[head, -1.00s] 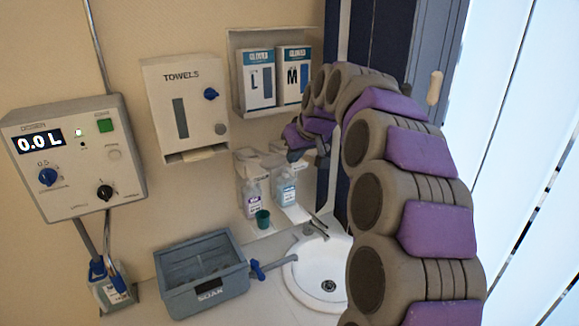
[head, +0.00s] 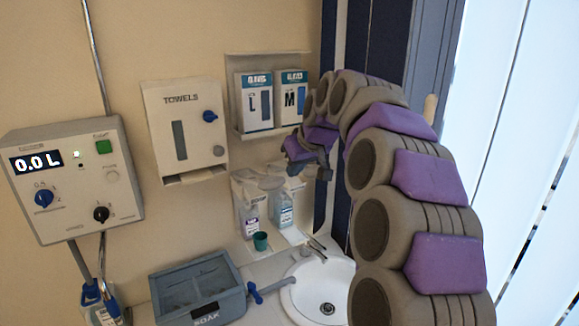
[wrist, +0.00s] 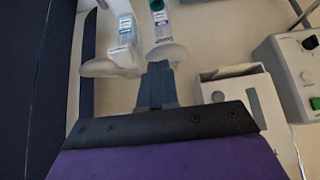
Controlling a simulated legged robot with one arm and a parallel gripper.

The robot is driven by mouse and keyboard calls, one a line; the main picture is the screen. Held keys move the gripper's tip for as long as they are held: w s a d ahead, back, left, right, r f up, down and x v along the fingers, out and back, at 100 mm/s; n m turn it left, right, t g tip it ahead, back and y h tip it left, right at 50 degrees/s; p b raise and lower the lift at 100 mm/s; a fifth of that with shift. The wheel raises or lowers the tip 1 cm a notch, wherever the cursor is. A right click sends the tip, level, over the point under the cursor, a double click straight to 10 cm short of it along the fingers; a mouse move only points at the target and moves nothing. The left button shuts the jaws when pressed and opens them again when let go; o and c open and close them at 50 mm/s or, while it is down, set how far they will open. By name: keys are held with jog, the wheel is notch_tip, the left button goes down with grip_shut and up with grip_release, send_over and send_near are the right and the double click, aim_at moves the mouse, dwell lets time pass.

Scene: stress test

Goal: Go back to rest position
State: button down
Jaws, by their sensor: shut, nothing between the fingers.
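My gripper (head: 322,168) is at the end of my curled purple and grey arm. It hangs in front of the wall, below the glove boxes and up and to the right of the bottles, holding nothing. In the wrist view my gripper (wrist: 157,72) shows as two dark fingers lying together, shut and empty. My arm hides part of the dark panel behind it.
A towel dispenser (head: 184,130), glove boxes (head: 274,100) and a control box (head: 72,180) reading 0.0 L are on the wall.

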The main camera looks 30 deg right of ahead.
jog(key=s+a+f+g+b, duration=0.5)
jog(key=s+a+f, duration=1.1)
jog(key=s+a, duration=0.1)
jog(key=s+a+f+g+b, duration=0.1)
jog(key=s+f+g+b, duration=0.1)
jog(key=s+f, duration=0.6)
jog(key=s+a+f+g+b, duration=0.1)
jog(key=s+f+b, duration=0.1)
jog(key=s+f, duration=0.6)
jog(key=s, duration=0.7)
jog(key=shift+s+a+f+g+h+b, duration=0.2)
jog(key=shift+a+f+g+h+b, duration=0.1)
jog(key=shift+g, duration=0.1)
